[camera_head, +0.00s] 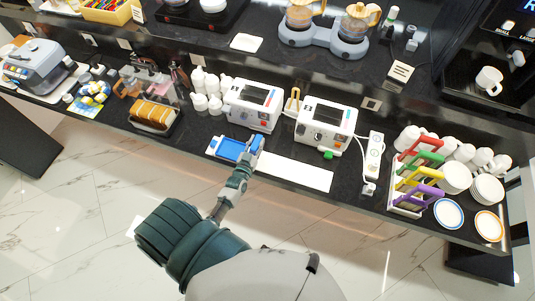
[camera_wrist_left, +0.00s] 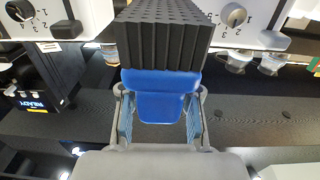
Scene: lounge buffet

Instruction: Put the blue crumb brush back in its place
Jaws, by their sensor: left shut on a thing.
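My left gripper (camera_head: 246,161) is shut on the blue crumb brush (camera_wrist_left: 160,98). In the left wrist view, the blue body sits between both fingers (camera_wrist_left: 160,122) and the black bristles face away from the palm. In the head view, only a small blue bit of the brush (camera_head: 256,143) shows at the fingertips, close to the front of the left toaster. A blue tray-like piece (camera_head: 228,149) lies on the counter just left of the gripper. Whether the brush touches it cannot be told. My right gripper is not in view.
Two white toasters (camera_head: 253,118) (camera_head: 327,139) stand behind the gripper. A white strip (camera_head: 297,172) lies along the counter edge to the right. A bread loaf (camera_head: 153,115) is at left, and a rack with coloured handles (camera_head: 412,190) and plates (camera_head: 487,189) at right.

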